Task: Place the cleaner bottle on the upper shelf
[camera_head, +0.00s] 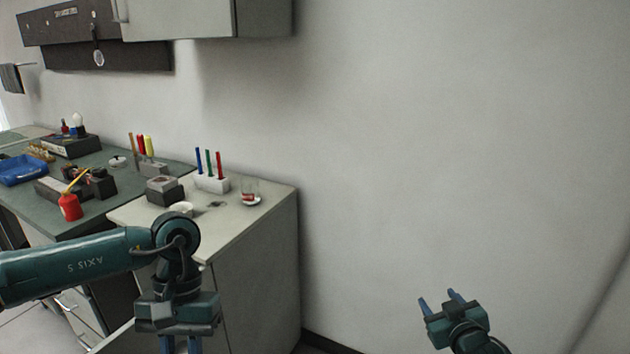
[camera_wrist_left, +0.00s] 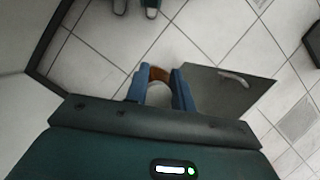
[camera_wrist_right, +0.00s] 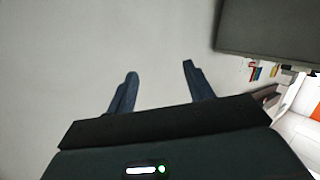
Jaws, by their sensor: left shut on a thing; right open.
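My left gripper (camera_head: 180,345) hangs fingers-down in front of the bench; its fingertips are cut off by the bottom edge of the head view. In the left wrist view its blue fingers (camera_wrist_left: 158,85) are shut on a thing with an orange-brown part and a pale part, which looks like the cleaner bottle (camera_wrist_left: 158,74). Most of it is hidden by the gripper. My right gripper (camera_head: 438,298) is open and empty, low before the bare wall; its spread fingers also show in the right wrist view (camera_wrist_right: 158,82). I cannot make out an upper shelf for certain.
A grey wall cabinet (camera_head: 205,20) hangs above the bench. The pale countertop (camera_head: 245,222) holds a marker stand (camera_head: 211,184), a glass (camera_head: 250,192) and a small box (camera_head: 165,191). A red oil can (camera_head: 70,206) stands left. A grey panel with a handle (camera_wrist_left: 235,80) is beside the left fingers.

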